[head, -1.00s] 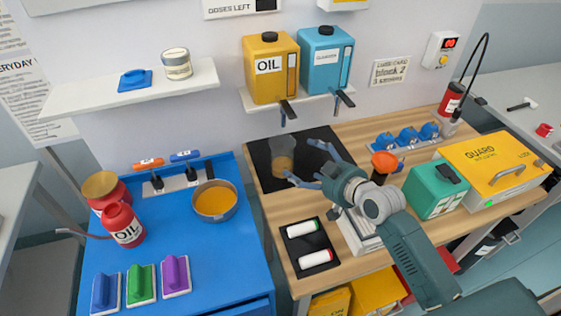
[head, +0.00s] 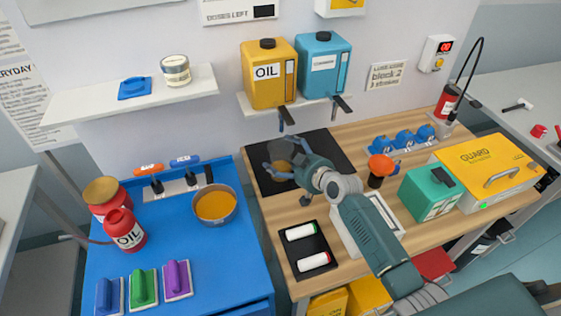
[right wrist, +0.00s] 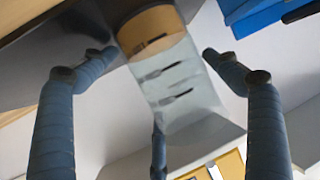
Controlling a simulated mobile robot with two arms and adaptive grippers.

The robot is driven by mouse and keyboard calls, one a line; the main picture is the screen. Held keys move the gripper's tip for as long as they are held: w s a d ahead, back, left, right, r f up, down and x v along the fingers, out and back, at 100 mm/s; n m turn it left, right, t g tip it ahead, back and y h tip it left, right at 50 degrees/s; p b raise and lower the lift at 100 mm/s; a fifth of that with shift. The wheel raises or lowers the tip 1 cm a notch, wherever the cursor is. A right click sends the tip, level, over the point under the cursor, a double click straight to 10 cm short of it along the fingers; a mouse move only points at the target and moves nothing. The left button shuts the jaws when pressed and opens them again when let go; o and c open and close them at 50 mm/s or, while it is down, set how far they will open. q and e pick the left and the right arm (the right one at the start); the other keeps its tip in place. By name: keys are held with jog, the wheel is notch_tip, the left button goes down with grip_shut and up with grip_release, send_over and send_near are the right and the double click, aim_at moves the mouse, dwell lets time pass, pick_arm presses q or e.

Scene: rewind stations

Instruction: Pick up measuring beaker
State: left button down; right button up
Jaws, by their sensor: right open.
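The measuring beaker (head: 281,150) is clear with amber liquid at the bottom. It stands on the black mat (head: 338,152) and is partly covered by my right gripper in the head view. In the right wrist view the beaker (right wrist: 182,88) shows dark marks on its wall. My right gripper (head: 268,161) is open, its fingers spread close around the beaker. In the right wrist view the fingers (right wrist: 158,53) lie to either side of it, with visible gaps. My left gripper is not in view.
A blue table (head: 200,260) is left.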

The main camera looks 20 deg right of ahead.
jog(key=c, duration=1)
jog(key=shift+o, duration=0.2)
jog(key=shift+r, duration=0.2)
